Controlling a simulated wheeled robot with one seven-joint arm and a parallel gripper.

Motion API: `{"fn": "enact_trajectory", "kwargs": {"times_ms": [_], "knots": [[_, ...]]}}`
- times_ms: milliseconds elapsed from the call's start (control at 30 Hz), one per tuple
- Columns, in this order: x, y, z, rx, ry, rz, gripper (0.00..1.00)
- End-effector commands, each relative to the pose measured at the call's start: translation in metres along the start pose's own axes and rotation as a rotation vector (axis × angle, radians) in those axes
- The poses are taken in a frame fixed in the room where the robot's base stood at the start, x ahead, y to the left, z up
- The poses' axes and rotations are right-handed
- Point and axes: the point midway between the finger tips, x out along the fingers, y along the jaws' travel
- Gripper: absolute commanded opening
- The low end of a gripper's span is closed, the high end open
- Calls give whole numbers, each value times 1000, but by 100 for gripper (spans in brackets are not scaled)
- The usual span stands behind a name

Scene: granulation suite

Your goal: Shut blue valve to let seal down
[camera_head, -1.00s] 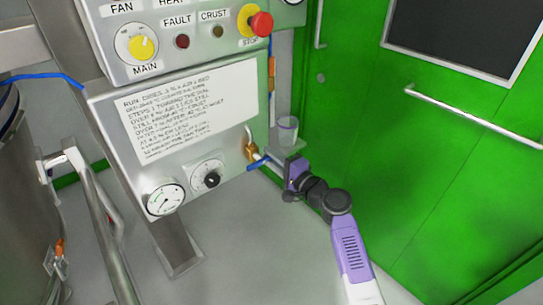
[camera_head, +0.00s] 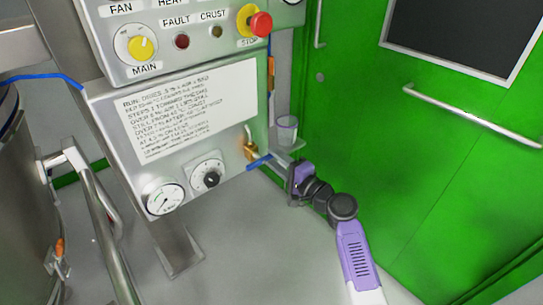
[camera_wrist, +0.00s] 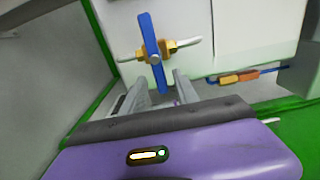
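The blue valve handle (camera_head: 259,162) sits on a brass valve body (camera_head: 250,143) at the lower right side of the control panel. In the wrist view, the long blue handle (camera_wrist: 146,32) lies across the pipe line of the brass body (camera_wrist: 168,47). My gripper (camera_head: 277,161) is just right of the handle in the head view. In the wrist view, my gripper's two grey fingers (camera_wrist: 160,82) are apart, with the handle's near end between or just beyond them. Contact cannot be told.
The steel panel carries a gauge (camera_head: 164,199), a dial (camera_head: 208,178) and a red stop button (camera_head: 261,24). A clear cup (camera_head: 286,127) stands on a small shelf just above my gripper. A green door (camera_head: 400,140) is to the right.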

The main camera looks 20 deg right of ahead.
Motion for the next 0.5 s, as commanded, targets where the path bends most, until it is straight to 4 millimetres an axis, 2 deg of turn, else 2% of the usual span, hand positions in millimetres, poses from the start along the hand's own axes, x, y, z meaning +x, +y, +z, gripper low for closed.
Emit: {"fn": "enact_trajectory", "kwargs": {"times_ms": [200,333,500], "knots": [[-38,0,0,0,2,3,36],[-52,1,0,1,0,3,36],[-58,0,0,1,0,1,36]]}}
